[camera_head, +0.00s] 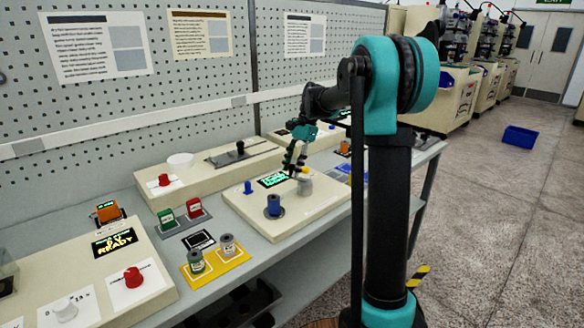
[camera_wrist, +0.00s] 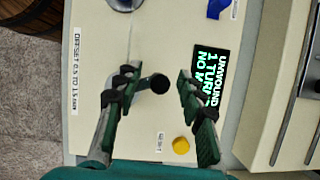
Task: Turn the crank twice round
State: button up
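A black round knob (camera_wrist: 158,83), which looks like the crank's handle, shows in the wrist view above a cream box (camera_wrist: 110,40). My gripper (camera_wrist: 158,88) is open, with one finger on each side of the knob. A gap shows to the right finger; a short dark piece runs from the knob towards the left finger, and I cannot tell whether they touch. In the head view my gripper (camera_head: 294,168) points down over the box (camera_head: 253,222), beside a grey cylinder (camera_head: 305,185). A lit display (camera_wrist: 211,75) reads "UNWOUND 1 TURN", with its last line partly cut off.
A yellow button (camera_wrist: 181,145) lies close to the right finger. A blue spool (camera_head: 273,205) and a small blue knob (camera_head: 248,187) stand on the same box. Another box with a red knob (camera_head: 164,180) is behind. A yellow tray (camera_head: 235,268) with spools lies to the front left.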

jog(key=v, duration=1.2)
jog(key=shift+w, duration=0.1)
